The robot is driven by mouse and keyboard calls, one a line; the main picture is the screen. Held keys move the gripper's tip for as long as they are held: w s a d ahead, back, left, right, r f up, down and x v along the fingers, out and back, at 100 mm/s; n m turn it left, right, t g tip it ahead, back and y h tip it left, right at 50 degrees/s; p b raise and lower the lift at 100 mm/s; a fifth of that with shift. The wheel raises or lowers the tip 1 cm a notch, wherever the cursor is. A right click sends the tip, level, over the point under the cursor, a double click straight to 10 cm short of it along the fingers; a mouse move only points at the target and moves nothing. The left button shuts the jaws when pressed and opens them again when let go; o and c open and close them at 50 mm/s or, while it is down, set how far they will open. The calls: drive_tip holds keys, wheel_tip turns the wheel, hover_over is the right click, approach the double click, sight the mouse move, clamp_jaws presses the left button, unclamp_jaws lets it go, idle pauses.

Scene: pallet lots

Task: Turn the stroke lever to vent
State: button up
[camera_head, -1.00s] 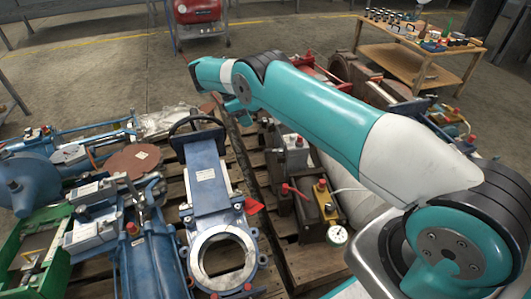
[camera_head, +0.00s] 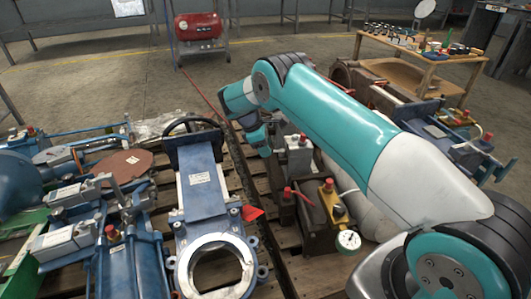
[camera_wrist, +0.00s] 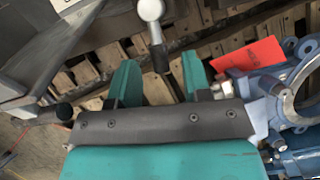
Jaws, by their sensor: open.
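In the wrist view, a short lever with a pale round hub (camera_wrist: 150,9) and a dark end (camera_wrist: 160,58) points toward my gripper (camera_wrist: 160,75). Its dark end lies between the two teal fingers, with a gap on each side; whether it is the stroke lever I cannot tell. My gripper is open and empty. A second dark knob (camera_wrist: 63,111) shows left of the gripper. In the head view, my wrist hangs over the right pallet, near a grey box (camera_head: 298,155) and a red-handled lever (camera_head: 300,193); the fingertips are not clearly visible there.
A blue gate valve (camera_head: 208,195) with a red tag (camera_head: 252,213) lies left of my arm; the tag (camera_wrist: 248,58) is close right of the fingers in the wrist view. A pressure gauge (camera_head: 348,240) stands nearby. Other equipment crowds both pallets. Open floor lies behind.

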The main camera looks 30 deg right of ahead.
drive_tip(key=shift+d+f, duration=0.15)
drive_tip(key=shift+f, duration=0.15)
clamp_jaws()
drive_tip(key=shift+s+r+n+p, duration=0.25)
drive_tip(key=shift+r+n+p, duration=0.1)
drive_tip(key=shift+p, duration=0.65)
drive_tip(key=shift+s+f+n+p, duration=0.15)
drive_tip(key=shift+f+n+p, duration=0.1)
drive_tip(key=shift+n+p, duration=0.3)
drive_tip(key=shift+t, duration=0.3)
unclamp_jaws()
